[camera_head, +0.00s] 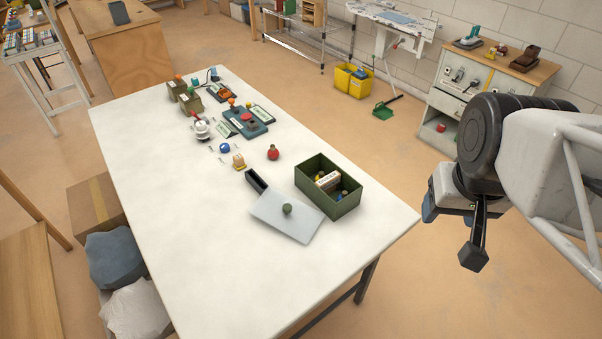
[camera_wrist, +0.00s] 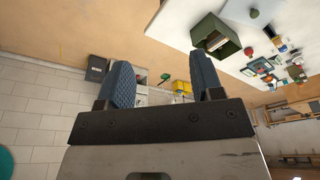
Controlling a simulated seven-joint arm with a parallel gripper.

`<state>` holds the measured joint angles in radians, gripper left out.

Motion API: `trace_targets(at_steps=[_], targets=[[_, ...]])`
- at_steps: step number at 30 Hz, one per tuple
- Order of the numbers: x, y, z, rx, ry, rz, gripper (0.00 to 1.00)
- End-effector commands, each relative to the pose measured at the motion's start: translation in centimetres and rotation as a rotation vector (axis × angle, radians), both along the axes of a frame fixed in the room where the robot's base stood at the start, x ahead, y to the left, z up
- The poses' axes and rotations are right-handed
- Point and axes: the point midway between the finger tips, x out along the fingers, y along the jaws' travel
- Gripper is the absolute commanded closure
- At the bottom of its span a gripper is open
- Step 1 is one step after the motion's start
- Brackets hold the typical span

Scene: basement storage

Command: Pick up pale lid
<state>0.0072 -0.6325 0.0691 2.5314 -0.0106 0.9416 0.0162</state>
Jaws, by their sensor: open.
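In the wrist view a pale piece beside the green box (camera_wrist: 221,46) shows at the top edge. My gripper (camera_wrist: 166,80) is open and empty. In the head view it hangs at the right (camera_head: 455,235), off the table's right edge and well apart from the lid.
The green box holds a white block and small yellow and blue items. The table's near half is clear. A drawer cabinet (camera_head: 465,95) stands at the back right.

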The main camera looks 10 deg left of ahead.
Motion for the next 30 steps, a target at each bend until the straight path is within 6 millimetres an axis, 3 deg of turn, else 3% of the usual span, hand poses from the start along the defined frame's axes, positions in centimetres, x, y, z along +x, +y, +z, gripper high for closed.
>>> trace_targets(at_steps=[8,14,30], targets=[[2.0,0.9,-0.5,-0.010,0.015,0.061,0.40],[5.4,2.7,-1.5,-0.027,0.036,0.169,0.40],[15.4,10.8,-7.3,-0.083,0.092,0.527,0.40]])
